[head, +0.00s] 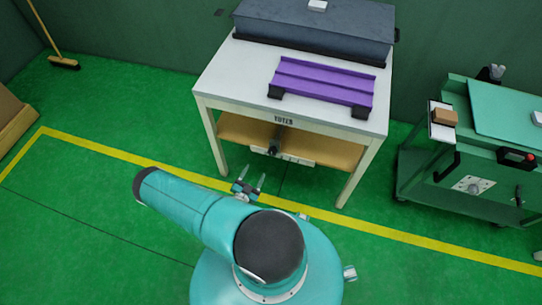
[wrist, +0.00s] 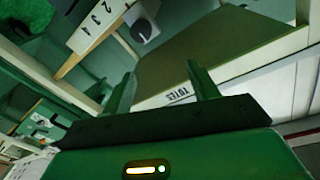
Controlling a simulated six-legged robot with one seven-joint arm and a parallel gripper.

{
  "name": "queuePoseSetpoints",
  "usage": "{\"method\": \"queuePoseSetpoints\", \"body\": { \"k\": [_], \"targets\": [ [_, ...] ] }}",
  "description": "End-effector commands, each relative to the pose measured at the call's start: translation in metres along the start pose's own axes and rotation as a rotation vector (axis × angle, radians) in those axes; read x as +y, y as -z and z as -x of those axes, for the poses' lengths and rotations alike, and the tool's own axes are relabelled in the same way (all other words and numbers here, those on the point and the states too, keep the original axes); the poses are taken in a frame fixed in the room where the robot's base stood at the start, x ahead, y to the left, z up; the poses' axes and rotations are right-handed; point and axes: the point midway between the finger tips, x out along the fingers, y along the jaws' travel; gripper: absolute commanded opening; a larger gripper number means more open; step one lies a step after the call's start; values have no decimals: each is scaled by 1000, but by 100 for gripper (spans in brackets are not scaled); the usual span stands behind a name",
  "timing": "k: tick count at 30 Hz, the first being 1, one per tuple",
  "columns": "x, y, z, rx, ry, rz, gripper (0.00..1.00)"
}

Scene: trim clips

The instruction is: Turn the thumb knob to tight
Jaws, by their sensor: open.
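A dark knob (head: 273,147) sticks out below the front edge of the white table, next to a white marked plate (head: 297,159). In the wrist view a round dark knob with a pale face (wrist: 145,31) shows at upper middle, beside the plate with numbers (wrist: 92,28). I cannot read which setting it points to. My gripper (head: 252,179) is open and empty, in front of the table and apart from the knob. Its two fingers also show in the wrist view (wrist: 160,72), with nothing between them.
The white table (head: 225,80) carries a purple rail tray (head: 325,82) and a grey case (head: 315,25). It has a brown lower shelf (head: 235,130). A green cart (head: 480,150) with its own round dial stands at right.

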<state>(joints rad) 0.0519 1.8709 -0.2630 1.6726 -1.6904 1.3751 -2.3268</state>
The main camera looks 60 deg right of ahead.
Motion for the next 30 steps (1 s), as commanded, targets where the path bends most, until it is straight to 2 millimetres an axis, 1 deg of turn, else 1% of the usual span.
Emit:
{"method": "queuePoseSetpoints", "body": {
  "k": [1, 3, 7, 11, 14, 24, 27, 30],
  "targets": [
    [17, -7, 0, -15, 27, 71, 59],
    [32, -14, 1, -32, 58, 150, 59],
    [45, -20, 0, -48, 88, 221, 59],
    [47, -22, -8, -50, 91, 232, 59],
    [45, -22, -22, -48, 89, 230, 59],
    [40, -26, -89, -48, 87, 225, 59],
    [39, -27, -107, -48, 86, 226, 59],
    [37, -28, -121, -48, 87, 226, 59]
  ]
}}
